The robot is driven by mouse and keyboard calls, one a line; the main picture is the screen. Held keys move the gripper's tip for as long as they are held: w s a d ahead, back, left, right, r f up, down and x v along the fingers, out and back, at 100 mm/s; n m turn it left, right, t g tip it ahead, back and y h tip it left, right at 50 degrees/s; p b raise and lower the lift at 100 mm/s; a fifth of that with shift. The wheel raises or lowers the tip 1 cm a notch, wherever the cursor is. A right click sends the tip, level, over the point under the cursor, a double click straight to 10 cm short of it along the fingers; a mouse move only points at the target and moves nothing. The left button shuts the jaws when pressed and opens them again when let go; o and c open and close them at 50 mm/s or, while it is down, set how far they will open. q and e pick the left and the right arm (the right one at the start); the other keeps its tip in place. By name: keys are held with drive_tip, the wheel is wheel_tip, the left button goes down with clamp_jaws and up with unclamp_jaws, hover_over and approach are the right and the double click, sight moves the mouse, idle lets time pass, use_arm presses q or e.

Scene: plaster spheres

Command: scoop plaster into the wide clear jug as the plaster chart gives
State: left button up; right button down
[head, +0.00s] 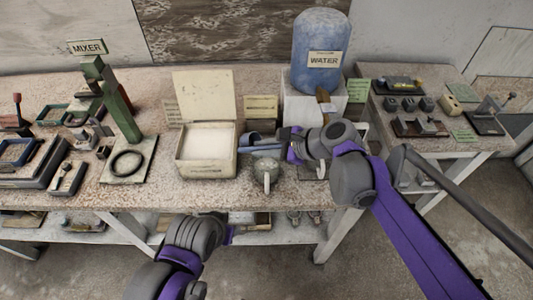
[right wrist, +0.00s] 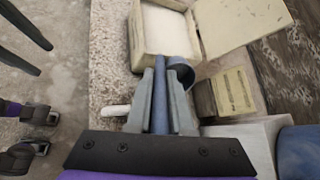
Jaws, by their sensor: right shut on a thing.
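My right gripper (head: 268,146) is shut on a blue-grey scoop (right wrist: 160,90), whose curved end shows beside the fingers. It holds the scoop at the right side of an open box of white plaster (head: 205,168), its raised lid behind. In the right wrist view, the box (right wrist: 140,48) lies just beyond the scoop. A greyish, partly see-through jug with a pale handle (head: 267,182) stands below the right gripper; its contents cannot be made out. Labelled cards stand behind, one of them a tan card (head: 260,108); their text is too small to read.
A blue water container (head: 320,50) stands on a white block (head: 297,110) behind the right gripper. A green mixer (head: 118,100) stands left of the box. Small tools and trays crowd the far left. A side table (head: 440,147) holds more tools.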

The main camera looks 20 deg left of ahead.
drive_tip(key=r+h+p, duration=0.1)
drive_tip(key=a+r+h+p, duration=0.1)
drive_tip(key=r+h+p, duration=0.1)
drive_tip(key=a+r+g+h+p, duration=0.1)
drive_tip(key=p, duration=0.1)
drive_tip(key=shift+w+a+r, duration=0.15)
drive_tip(key=shift+w+r, duration=0.05)
drive_tip(key=shift+r, duration=0.15)
drive_tip(key=shift+w+a+r+h, duration=0.1)
drive_tip(key=shift+a+r+h, duration=0.15)
drive_tip(key=shift+h, duration=0.55)
drive_tip(key=shift+a+r+p, duration=0.15)
drive_tip(key=shift+r+p, duration=0.05)
drive_tip(key=shift+p, duration=0.2)
use_arm(q)
drive_tip(key=w+r+t+p, duration=0.1)
drive_tip(key=w+r, duration=0.3)
drive_tip(key=r, duration=0.7)
drive_tip(key=shift+w+r+p, duration=0.3)
drive_tip(key=shift+p, duration=0.4)
use_arm(e)
drive_tip(key=shift+a+r+g+h, duration=0.25)
drive_tip(key=shift+a+r+h, duration=0.15)
drive_tip(key=shift+h, duration=0.45)
drive_tip(key=shift+a+r+g+h, duration=0.25)
drive_tip(key=shift+r+h, duration=0.25)
drive_tip(key=shift+h, duration=0.4)
drive_tip(key=shift+a+r+g+h, duration=0.2)
drive_tip(key=shift+a+r+h, duration=0.25)
drive_tip(key=shift+h, duration=0.4)
